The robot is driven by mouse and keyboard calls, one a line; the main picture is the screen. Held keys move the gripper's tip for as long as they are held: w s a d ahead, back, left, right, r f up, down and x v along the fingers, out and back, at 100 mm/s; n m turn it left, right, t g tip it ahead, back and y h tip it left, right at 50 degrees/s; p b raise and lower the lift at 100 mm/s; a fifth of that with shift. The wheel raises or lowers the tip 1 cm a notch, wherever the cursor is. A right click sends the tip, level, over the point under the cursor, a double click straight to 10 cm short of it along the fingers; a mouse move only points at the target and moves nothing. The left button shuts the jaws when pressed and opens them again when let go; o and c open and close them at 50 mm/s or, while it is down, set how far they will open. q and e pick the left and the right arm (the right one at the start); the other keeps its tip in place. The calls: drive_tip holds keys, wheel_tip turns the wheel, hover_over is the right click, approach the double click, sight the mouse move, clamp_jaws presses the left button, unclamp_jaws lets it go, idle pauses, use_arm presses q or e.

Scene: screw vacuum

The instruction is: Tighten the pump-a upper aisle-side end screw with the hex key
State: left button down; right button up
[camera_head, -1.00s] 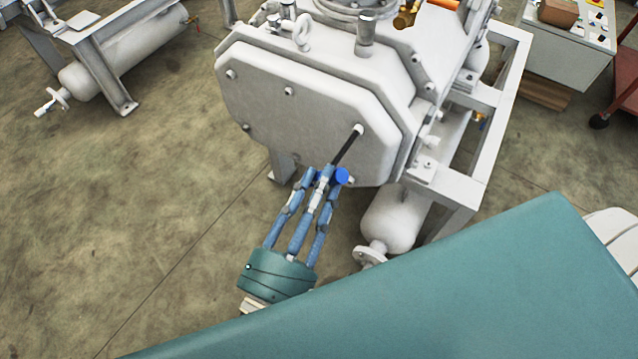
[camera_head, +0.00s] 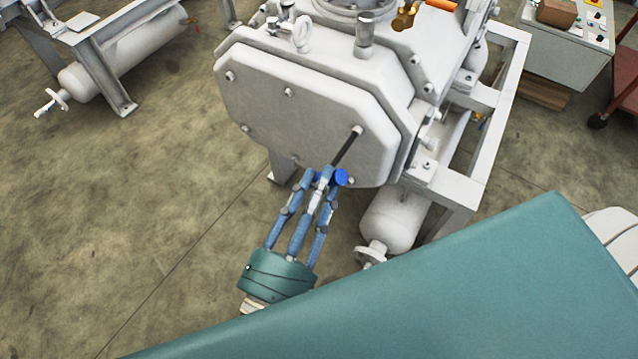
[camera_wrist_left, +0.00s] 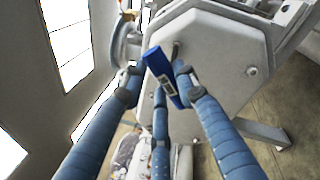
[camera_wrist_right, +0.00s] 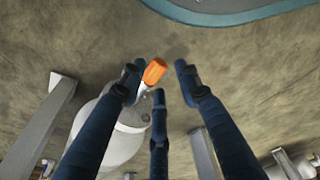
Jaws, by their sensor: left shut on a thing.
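Pump-a's end plate (camera_head: 300,125) is a pale grey eight-sided plate with several screws near its edge. The hex key has a dark shaft (camera_head: 345,152) that slants up to the screw (camera_head: 357,131) on the plate's right side. Its tip meets the screw head; how deep it sits is hidden. My left gripper (camera_head: 325,179) is shut on the hex key's blue handle (camera_wrist_left: 165,76), below and in front of the plate. My right gripper (camera_wrist_left: 0,0) is absent from the head view; its spread fingers (camera_wrist_right: 158,88) show open in the right wrist view.
An orange-handled part (camera_wrist_right: 154,72) shows beyond the right fingers. A white cylindrical tank (camera_head: 393,222) hangs below the pump by its frame (camera_head: 490,165). A control box (camera_head: 565,50) stands at back right. Open floor (camera_head: 130,210) lies left.

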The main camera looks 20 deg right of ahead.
drive_tip(key=shift+w+a+r, duration=0.1)
drive_tip(key=shift+w+r, duration=0.05)
drive_tip(key=shift+w, duration=0.05)
idle(0.3)
drive_tip(key=shift+s+f, duration=0.6)
drive_tip(key=shift+w+r, duration=0.15)
drive_tip(key=shift+w, duration=0.1)
drive_tip(key=shift+s+p, duration=0.1)
drive_tip(key=shift+p, duration=0.2)
drive_tip(key=shift+s+f, duration=0.3)
drive_tip(key=shift+f, duration=0.15)
